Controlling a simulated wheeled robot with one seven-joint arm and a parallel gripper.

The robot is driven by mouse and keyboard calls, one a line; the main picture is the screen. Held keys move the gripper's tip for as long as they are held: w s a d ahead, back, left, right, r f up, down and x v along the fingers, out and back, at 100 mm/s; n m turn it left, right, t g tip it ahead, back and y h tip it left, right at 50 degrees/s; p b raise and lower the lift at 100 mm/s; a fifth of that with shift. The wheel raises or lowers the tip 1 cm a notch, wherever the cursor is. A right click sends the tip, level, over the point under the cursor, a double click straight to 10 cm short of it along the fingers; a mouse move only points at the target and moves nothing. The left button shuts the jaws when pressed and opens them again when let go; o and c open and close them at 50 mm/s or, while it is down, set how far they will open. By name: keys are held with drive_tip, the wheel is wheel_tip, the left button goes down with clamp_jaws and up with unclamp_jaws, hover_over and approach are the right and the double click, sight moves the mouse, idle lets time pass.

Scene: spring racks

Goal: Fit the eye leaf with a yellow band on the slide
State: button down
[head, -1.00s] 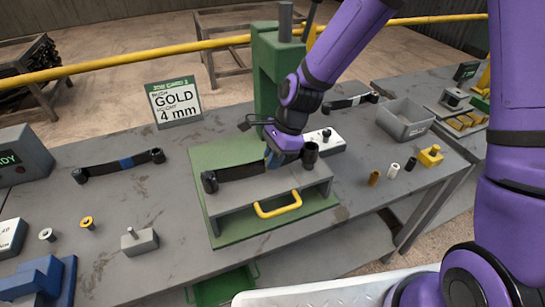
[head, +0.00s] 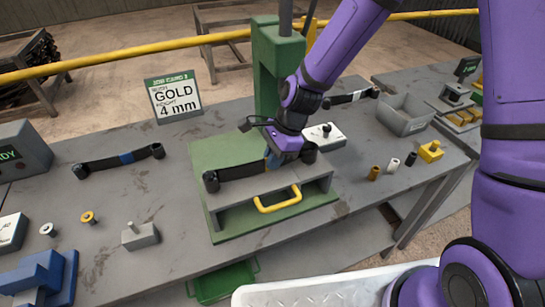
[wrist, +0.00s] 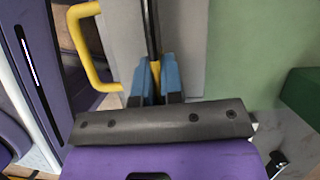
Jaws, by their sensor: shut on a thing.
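The dark eye leaf (head: 245,171) has a rolled eye at each end and lies lengthwise along the top of the grey slide (head: 310,187). I cannot tell whether it rests on the slide or hangs just above it. The slide has a yellow handle (head: 277,200) and is on the green press base (head: 225,229). My gripper (head: 272,160) is shut on the leaf near its middle. In the wrist view the blue fingertips (wrist: 155,80) pinch the leaf at its yellow band (wrist: 156,70). The right eye is partly hidden by my gripper.
A leaf with a blue band (head: 125,159) lies at the left. A leaf with a white band (head: 353,97) lies behind at the right, near a grey bin (head: 405,117). Several bushings stand on the bench. A green press column (head: 278,75) rises behind my gripper.

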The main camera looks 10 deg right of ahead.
drive_tip(key=c, duration=0.7)
unclamp_jaws()
drive_tip(key=shift+r, duration=3.5)
